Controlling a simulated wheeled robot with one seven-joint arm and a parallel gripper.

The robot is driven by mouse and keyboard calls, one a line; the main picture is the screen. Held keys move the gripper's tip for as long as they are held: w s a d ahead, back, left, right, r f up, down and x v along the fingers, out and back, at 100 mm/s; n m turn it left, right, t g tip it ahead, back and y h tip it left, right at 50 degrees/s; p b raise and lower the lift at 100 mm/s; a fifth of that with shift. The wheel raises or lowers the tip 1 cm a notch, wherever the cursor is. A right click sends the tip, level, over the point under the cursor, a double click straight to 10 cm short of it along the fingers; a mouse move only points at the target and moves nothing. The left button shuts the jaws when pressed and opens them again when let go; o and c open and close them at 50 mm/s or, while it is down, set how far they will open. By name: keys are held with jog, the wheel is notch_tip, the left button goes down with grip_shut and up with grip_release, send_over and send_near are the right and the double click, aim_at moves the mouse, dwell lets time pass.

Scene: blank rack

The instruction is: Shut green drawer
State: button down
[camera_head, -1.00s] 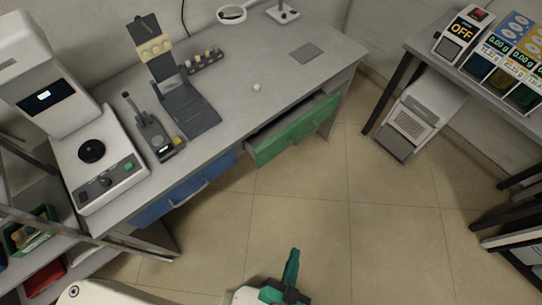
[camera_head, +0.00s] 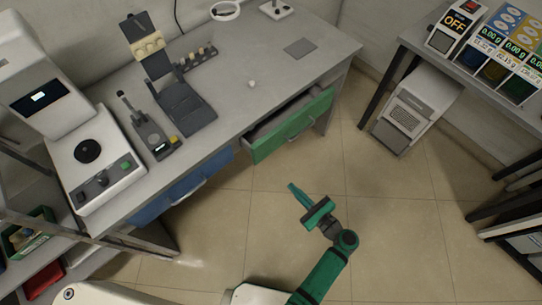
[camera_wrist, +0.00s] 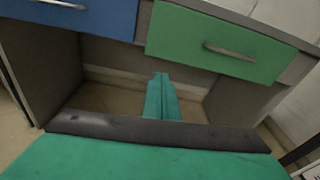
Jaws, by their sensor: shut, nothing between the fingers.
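The green drawer (camera_head: 292,124) stands pulled partway out from under the right part of the desk, with its dark inside showing between its front and the desktop edge. Its front and grey bar handle show in the wrist view (camera_wrist: 214,42). My gripper (camera_head: 292,187) is in front of the drawer, over the floor, apart from it. Its green fingers are together and empty, and they point toward the desk. In the wrist view the fingertips (camera_wrist: 161,76) lie below the drawer front, at its left part.
The blue drawer (camera_head: 183,187) beside it looks shut. The desk (camera_head: 262,62) bears a microscope-like white device (camera_head: 95,165), a dark stand and a small white object. A grey box (camera_head: 415,108) stands on the floor at right. The floor in front is clear.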

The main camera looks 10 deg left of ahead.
notch_tip(320, 180, up, 3)
jog(key=w+y, duration=0.1)
jog(key=w, duration=0.1)
send_near(266, 150)
jog(key=shift+m+y, duration=0.3)
jog(key=shift+y, duration=0.1)
jog(key=x, duration=0.4)
jog(key=shift+w+a+f, duration=0.1)
jog(key=shift+a+f, duration=0.2)
jog(key=shift+x, duration=0.9)
jog(key=shift+d, duration=0.1)
